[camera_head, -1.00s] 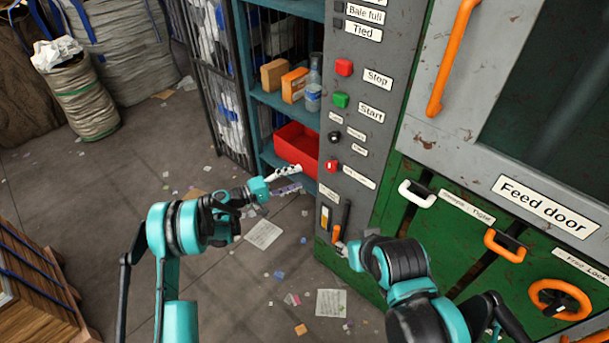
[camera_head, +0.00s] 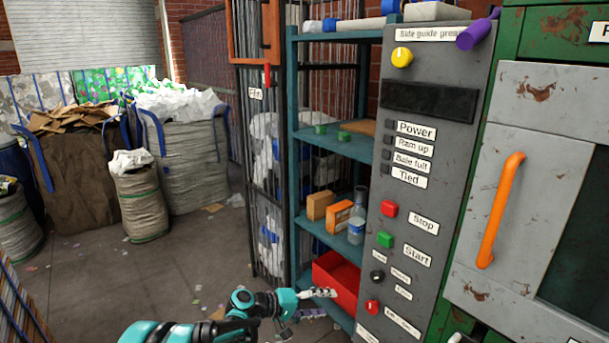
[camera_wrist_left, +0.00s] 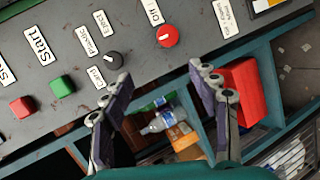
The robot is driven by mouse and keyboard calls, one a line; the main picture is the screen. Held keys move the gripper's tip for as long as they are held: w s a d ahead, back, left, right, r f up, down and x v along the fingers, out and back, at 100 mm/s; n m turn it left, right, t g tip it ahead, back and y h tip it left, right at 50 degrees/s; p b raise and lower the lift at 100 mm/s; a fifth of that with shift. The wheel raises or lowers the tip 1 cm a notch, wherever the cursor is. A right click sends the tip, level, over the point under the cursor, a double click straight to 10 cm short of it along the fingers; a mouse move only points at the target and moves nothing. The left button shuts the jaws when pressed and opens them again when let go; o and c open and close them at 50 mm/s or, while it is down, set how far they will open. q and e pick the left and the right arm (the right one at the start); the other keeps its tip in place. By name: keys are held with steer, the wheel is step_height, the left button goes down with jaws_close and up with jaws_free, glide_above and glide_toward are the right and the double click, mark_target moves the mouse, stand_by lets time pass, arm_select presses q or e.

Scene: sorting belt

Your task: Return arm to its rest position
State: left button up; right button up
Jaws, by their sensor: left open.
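My left gripper (camera_head: 319,303) is at the lower middle of the head view, its arm coming in from the bottom left. Its fingers are apart and nothing is between them. It appears in front of the lower shelf area, near the red bin (camera_head: 338,278) and left of the grey control panel (camera_head: 400,290). In the left wrist view the open gripper (camera_wrist_left: 160,88) has one dark finger on each side, with shelf items showing beyond the gap. My right arm and gripper are not in view.
A teal shelf (camera_head: 335,243) holds orange boxes (camera_head: 337,217) and a clear bottle (camera_head: 357,229). The panel carries a red button (camera_head: 389,208) and a green button (camera_head: 385,240). Full sacks (camera_head: 143,205) stand at the left; the floor (camera_head: 130,280) between is open, with scattered litter.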

arm_select(q)
steer(key=s+a+r+m+t+y, duration=0.1)
steer(key=s+a+r+y, duration=0.3)
steer(key=s, duration=0.4)
steer(key=s+a+r+y, duration=0.3)
steer(key=s+a, duration=0.3)
steer(key=s, duration=0.1)
steer(key=s+a+f+m+y, duration=0.1)
steer(key=s+a+y, duration=0.2)
steer(key=s+a, duration=0.3)
steer(key=s+a+f+t+y, duration=0.1)
steer(key=s+a+y, duration=0.2)
steer(key=s+a, duration=0.4)
steer(key=s, duration=0.4)
steer(key=shift+f+m, duration=0.25)
steer(key=shift+m, duration=0.15)
steer(key=shift+s+a, duration=0.1)
